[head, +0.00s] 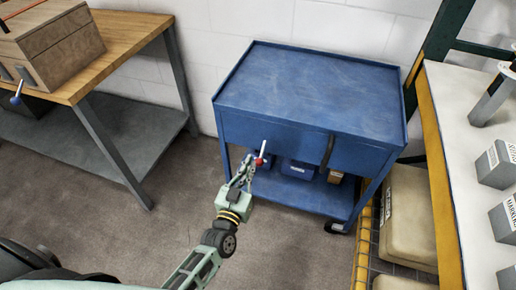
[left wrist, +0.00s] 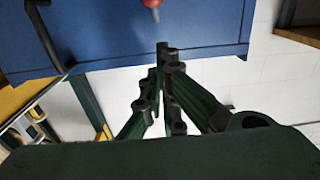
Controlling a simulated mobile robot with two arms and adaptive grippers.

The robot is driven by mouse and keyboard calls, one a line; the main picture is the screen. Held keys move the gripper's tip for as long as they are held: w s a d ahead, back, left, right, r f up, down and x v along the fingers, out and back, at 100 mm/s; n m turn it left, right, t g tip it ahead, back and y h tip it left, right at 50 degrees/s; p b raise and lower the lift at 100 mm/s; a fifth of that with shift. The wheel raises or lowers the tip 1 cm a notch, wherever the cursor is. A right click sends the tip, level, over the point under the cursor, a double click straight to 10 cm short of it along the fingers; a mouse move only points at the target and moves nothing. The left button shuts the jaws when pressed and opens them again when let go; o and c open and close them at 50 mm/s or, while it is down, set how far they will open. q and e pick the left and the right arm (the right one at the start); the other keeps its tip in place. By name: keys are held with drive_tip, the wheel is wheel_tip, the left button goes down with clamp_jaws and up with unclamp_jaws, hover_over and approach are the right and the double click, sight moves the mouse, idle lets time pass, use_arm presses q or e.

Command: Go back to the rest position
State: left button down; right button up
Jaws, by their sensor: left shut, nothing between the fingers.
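My left gripper (head: 247,172) is in front of the blue cart (head: 310,90), close to its front face. Its fingers are together with nothing between them. They also show closed in the left wrist view (left wrist: 162,50), which looks upside down. A small red-tipped lever (head: 261,155) shows at the front of the cart, just beyond the fingertips. In the left wrist view its red tip (left wrist: 152,4) stands apart from the fingers. My right gripper is not in view.
A wooden workbench (head: 130,45) with a wooden box (head: 62,40) stands at the left. A shelf (head: 450,190) with grey blocks (head: 497,163) stands at the right, with beige cases (head: 408,220) below. The cart's top is clear. Open floor lies left of my arm.

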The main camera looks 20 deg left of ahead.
use_arm(q)
drive_tip(key=s+f+m+g, duration=0.1)
drive_tip(key=s+f+g, duration=0.3)
drive_tip(key=f, duration=0.5)
drive_tip(key=s+f+g+h, duration=0.1)
drive_tip(key=s+f+g, duration=0.1)
drive_tip(key=s+f, duration=0.65)
drive_tip(key=s+f+m+g, duration=0.1)
drive_tip(key=s+f+g, duration=0.25)
drive_tip(key=f, duration=0.75)
drive_tip(key=s+a+f+g, duration=0.2)
drive_tip(key=s+f, duration=0.2)
drive_tip(key=s, duration=0.6)
drive_tip(key=s+a+f+g+y, duration=0.1)
drive_tip(key=s+f, duration=0.4)
drive_tip(key=s, duration=0.5)
drive_tip(key=s+a+f+g, duration=0.3)
drive_tip(key=s+f+g, duration=0.1)
drive_tip(key=s, duration=0.6)
drive_tip(key=shift+s+a+f+g+y+p, duration=0.15)
drive_tip(key=shift+f+g+y+p, duration=0.2)
drive_tip(key=shift+f, duration=0.1)
